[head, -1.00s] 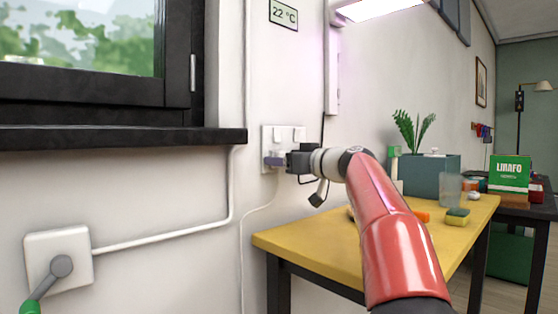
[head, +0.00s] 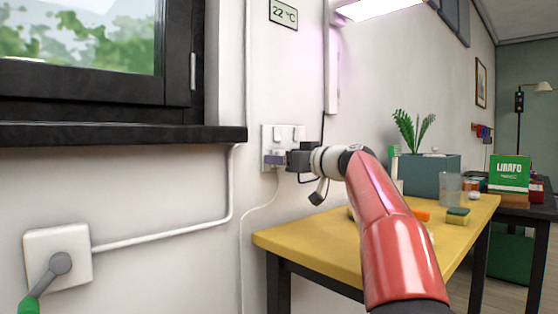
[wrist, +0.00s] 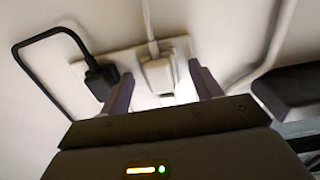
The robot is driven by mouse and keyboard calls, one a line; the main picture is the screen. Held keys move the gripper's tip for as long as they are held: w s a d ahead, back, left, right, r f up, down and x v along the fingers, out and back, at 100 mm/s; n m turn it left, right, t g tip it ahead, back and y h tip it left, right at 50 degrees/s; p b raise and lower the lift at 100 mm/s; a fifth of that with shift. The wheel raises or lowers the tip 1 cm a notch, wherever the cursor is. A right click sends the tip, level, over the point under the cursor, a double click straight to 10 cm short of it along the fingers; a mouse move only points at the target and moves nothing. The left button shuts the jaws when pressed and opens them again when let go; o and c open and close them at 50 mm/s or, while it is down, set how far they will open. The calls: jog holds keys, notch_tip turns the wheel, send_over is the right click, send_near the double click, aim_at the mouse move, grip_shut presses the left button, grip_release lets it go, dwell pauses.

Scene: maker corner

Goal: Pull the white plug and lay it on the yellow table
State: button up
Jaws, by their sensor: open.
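The white plug (wrist: 158,74) sits in the wall socket plate (wrist: 112,62) with its white cable attached. My gripper (wrist: 160,76) is open, with one finger on each side of the white plug; I cannot tell whether either finger touches it. In the head view my gripper (head: 274,160) is at the wall socket plate (head: 268,136) and mostly hides the white plug. The yellow table (head: 315,245) stands below and to the right of the socket, its near left part bare.
A black plug (wrist: 99,79) with a black cable sits beside the white plug. A sponge (head: 457,217), a clear cup (head: 450,187) and a planter (head: 428,175) stand on the table. A dark window sill (head: 120,135) juts out at left.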

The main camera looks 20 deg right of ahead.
jog(key=c, duration=1.3)
jog(key=shift+b+v, duration=1.85)
jog(key=shift+v, duration=1.1)
jog(key=shift+c, duration=0.2)
